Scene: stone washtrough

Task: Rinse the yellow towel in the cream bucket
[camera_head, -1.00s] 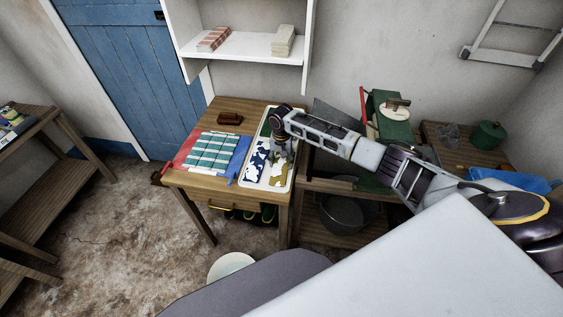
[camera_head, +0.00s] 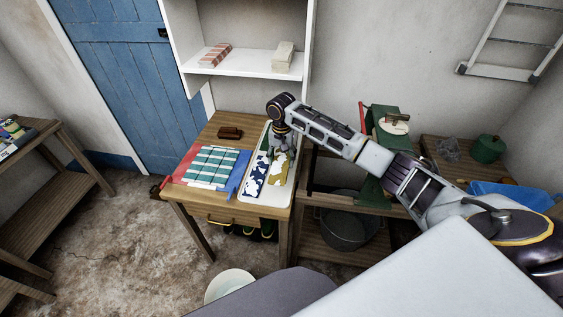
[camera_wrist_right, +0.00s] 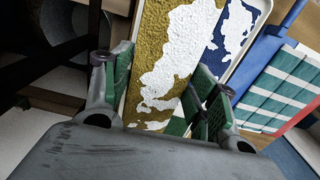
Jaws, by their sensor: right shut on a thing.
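The yellow towel (camera_head: 276,172), mustard with white patches, is at the right side of the white tray (camera_head: 262,198) on the wooden table. My right gripper (camera_head: 281,152) points down at it and is shut on it. In the right wrist view the towel (camera_wrist_right: 172,45) runs between my right gripper's green-padded fingers (camera_wrist_right: 162,85). Whether the towel is clear of the tray I cannot tell. The cream bucket (camera_head: 229,281) seems to be the pale round vessel on the floor in front of the table, partly hidden at the lower edge. My left gripper is out of view.
A blue-and-white cloth (camera_head: 256,177) lies beside the towel in the tray. A metal tub (camera_head: 345,228) stands on a lower shelf at right. A shelf unit (camera_head: 245,66) rises behind. The floor at left is clear.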

